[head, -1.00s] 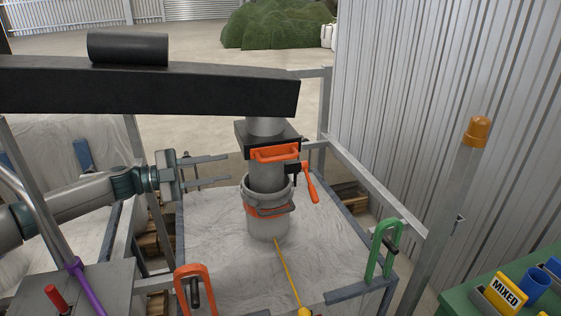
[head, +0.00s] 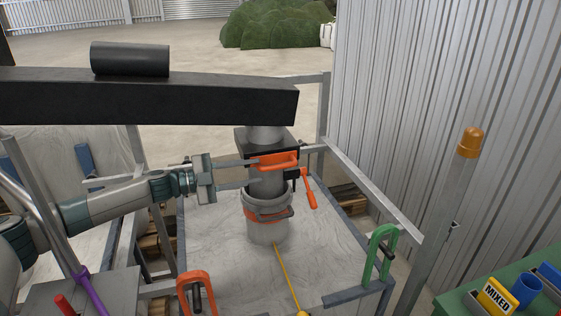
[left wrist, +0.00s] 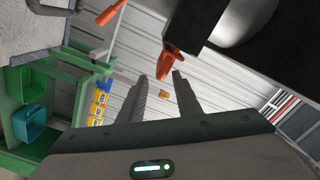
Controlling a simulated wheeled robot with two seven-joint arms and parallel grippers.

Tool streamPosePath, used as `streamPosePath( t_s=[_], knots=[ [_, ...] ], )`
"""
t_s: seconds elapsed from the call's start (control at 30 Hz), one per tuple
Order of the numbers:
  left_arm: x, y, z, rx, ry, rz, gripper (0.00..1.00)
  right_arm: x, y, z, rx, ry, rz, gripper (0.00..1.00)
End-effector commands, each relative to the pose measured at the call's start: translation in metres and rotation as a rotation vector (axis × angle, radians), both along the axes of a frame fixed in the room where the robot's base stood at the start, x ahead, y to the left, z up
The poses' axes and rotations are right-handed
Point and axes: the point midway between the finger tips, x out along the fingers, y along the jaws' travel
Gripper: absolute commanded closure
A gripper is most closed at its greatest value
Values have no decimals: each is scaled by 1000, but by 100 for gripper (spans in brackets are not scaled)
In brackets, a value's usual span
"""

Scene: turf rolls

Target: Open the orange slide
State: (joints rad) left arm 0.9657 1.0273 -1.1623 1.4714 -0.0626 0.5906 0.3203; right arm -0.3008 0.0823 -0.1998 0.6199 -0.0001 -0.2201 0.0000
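The orange slide handle (head: 280,160) is a bracket on the front of a dark slide plate across the grey vertical pipe (head: 267,180). My left gripper (head: 260,172) is open and empty, its two fingers apart and pointing right. In the head view the upper fingertip overlaps the handle's left end and the lower one lies in front of the pipe; contact cannot be told. In the left wrist view the handle (left wrist: 178,62) shows just beyond the fingertips (left wrist: 158,76), nearer the right finger. My right gripper is not in view.
An orange lever (head: 309,190) hangs right of the pipe. A grey collar with an orange band (head: 266,213) circles the pipe below. A black beam (head: 150,98) crosses above. Orange (head: 196,290) and green (head: 383,250) clamps stand at the bag frame's front.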

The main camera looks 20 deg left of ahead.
Motion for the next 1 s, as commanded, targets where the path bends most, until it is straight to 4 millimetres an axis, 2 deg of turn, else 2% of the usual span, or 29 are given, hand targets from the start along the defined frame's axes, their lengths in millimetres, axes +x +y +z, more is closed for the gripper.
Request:
streamPosePath(
  t_s=[0.03, 0.2, 0.43, 0.63, 0.97, 1.0],
  knots=[
    [6, -10, 4, -1, -1, -2, 69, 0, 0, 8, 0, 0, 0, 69],
    [23, -34, 4, -2, 0, -1, 69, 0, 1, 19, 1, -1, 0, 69],
    [41, -61, 2, -1, 1, -1, 69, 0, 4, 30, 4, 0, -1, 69],
    [49, -72, 1, -1, 0, 1, 69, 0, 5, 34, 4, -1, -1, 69],
    [50, -73, 0, 1, -1, 0, 69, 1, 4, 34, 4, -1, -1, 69],
    [50, -73, 0, 0, 0, 0, 79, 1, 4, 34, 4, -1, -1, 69]
  ],
)
